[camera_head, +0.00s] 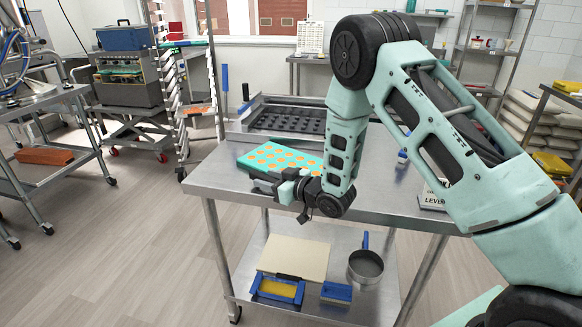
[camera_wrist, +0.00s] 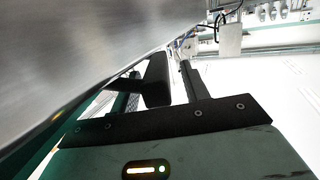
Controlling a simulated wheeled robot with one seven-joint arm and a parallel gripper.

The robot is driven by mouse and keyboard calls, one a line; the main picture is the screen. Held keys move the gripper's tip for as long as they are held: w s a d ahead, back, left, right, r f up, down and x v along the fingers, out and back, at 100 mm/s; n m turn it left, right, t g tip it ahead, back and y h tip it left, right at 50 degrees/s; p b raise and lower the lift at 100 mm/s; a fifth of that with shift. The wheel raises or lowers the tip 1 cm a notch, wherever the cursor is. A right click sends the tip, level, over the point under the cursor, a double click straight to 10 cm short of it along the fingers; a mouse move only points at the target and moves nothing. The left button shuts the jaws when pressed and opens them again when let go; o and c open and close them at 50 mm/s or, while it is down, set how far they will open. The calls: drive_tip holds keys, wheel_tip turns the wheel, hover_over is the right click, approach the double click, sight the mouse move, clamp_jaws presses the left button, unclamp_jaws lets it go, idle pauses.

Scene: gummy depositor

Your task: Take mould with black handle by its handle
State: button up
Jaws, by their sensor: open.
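The mould (camera_head: 280,157) is a flat teal tray with rows of orange rounds. My gripper (camera_head: 275,187) is low at the table's front edge, just in front of the mould's near side. A black handle cannot be made out clearly there; my gripper covers that spot. In the wrist view my gripper's dark fingers (camera_wrist: 173,75) stand apart, with nothing clearly seen between them. I cannot tell whether they touch the mould.
The steel table (camera_head: 225,180) carries a metal frame with a dark perforated plate (camera_head: 285,120) behind the mould. The lower shelf holds a pan (camera_head: 366,266), a blue-framed yellow tray (camera_head: 278,289) and a beige board (camera_head: 295,257). A trolley with a machine (camera_head: 128,80) stands back left.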

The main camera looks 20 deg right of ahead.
clamp_jaws()
drive_tip(key=shift+r, duration=0.15)
wheel_tip(320, 180, up, 18)
drive_tip(key=b, duration=0.1)
idle(0.5)
drive_tip(key=c, duration=0.6)
unclamp_jaws()
clamp_jaws()
idle(2.0)
